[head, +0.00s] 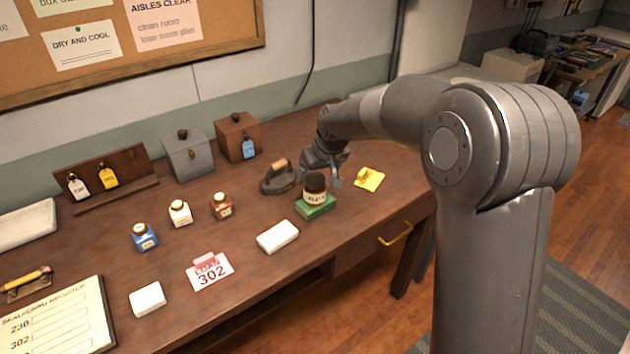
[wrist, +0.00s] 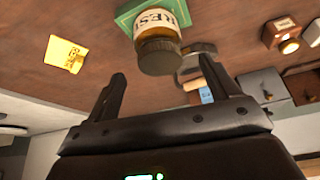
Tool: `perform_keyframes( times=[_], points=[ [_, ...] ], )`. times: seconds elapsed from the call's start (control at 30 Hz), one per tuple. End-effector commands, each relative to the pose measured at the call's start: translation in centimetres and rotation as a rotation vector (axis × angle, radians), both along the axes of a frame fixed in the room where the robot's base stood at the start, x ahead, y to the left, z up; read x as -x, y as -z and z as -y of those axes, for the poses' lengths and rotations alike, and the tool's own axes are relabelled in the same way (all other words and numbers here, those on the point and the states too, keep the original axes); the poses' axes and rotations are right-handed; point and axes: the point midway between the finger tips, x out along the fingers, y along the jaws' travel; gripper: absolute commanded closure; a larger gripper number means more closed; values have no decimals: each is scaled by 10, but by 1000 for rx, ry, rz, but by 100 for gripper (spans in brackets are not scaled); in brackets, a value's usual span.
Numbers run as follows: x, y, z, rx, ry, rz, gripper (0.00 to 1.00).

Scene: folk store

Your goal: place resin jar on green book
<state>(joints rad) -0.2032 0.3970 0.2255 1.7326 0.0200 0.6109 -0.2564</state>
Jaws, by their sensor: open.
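The resin jar (head: 315,189), with a dark lid and a cream label, stands upright on the green book (head: 316,209) near the right part of the desk. In the wrist view the jar (wrist: 157,38) also rests on the green book (wrist: 127,14), its lid toward my gripper. My gripper (wrist: 160,82) is open and empty, its two fingers apart and clear of the jar. In the head view my gripper (head: 335,180) is just behind and right of the jar, partly hidden by my wrist.
A dark iron with a wooden handle (head: 278,178) stands left of the jar. A yellow cloth or note (head: 369,179) lies to the right. A white block (head: 278,236) lies in front. Several small bottles and two boxes (head: 188,155) stand further left.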

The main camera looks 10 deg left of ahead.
Motion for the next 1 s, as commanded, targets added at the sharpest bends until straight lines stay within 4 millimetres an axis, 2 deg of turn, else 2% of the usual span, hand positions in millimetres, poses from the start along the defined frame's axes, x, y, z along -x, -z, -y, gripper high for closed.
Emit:
perform_keyframes(
  times=[0.1, 0.23, 0.57, 0.67, 0.77, 1.0],
  points=[
    [8, -23, 6, 0, 1, 3, 19],
    [14, -40, 11, 0, 0, 2, 19],
    [19, -51, 14, 0, 1, -1, 19],
    [24, -56, 21, 4, 12, 3, 19],
    [38, -71, 39, 15, 44, 13, 19],
    [103, -113, 109, 44, 180, 37, 19]
  ],
)
